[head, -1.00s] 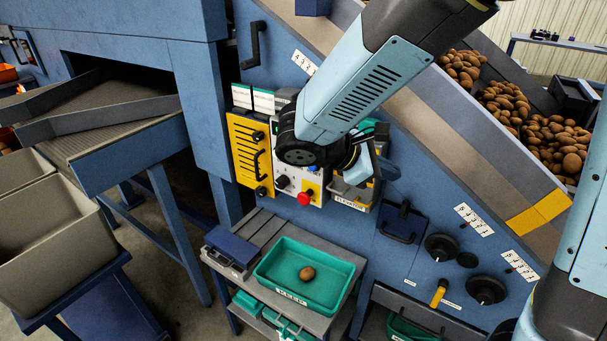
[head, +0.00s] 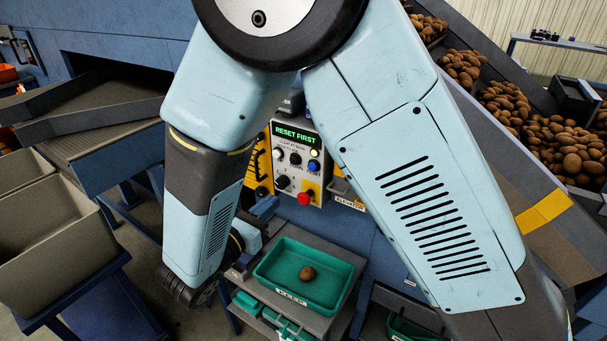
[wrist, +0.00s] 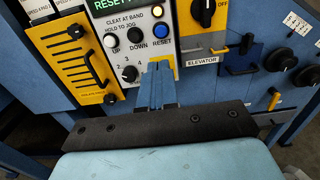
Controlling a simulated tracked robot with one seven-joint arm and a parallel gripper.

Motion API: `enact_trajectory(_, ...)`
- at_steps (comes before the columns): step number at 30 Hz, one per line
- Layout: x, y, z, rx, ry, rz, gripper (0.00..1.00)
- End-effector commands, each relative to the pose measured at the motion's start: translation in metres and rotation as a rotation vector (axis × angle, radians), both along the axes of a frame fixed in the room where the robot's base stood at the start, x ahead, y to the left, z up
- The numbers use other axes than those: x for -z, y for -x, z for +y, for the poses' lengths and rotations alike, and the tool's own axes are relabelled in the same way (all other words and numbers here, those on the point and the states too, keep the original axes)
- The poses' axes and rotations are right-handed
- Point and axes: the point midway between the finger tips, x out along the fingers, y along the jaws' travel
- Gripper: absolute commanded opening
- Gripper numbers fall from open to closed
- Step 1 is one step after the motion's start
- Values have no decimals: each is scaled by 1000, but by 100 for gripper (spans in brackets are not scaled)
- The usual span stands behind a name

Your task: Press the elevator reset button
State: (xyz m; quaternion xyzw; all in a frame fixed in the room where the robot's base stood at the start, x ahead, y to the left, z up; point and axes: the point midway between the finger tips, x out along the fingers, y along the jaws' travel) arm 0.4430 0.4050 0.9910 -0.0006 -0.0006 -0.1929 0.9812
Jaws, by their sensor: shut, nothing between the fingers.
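The elevator control panel (head: 297,165) has a green display reading "RESET FIRST". A blue button (head: 314,166) sits at its right side, under a lit pale lamp (head: 314,153). In the wrist view this blue button (wrist: 160,31) has the label RESET below it. My gripper (wrist: 158,72) is shut and empty, its blue fingers pointing at the lower part of the panel, below the RESET label. In the head view my gripper (head: 265,209) is low and left of the panel, partly hidden by my arm. The fingers look apart from the blue button.
A red mushroom button (head: 305,198) on a yellow plate sits low on the panel. An OFF switch (wrist: 204,12) is to the right. A green KEEP tray (head: 282,285) holding one potato stands below.

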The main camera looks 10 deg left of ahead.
Motion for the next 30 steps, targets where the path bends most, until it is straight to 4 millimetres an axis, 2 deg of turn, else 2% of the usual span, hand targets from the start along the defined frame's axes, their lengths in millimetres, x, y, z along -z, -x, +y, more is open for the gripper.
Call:
enact_trajectory(6, 0, -3, -2, 3, -1, 1, 0)
enact_trajectory(11, 0, -16, -8, 5, -1, 2, 0)
enact_trajectory(30, 0, -113, -49, 7, -2, 1, 0)
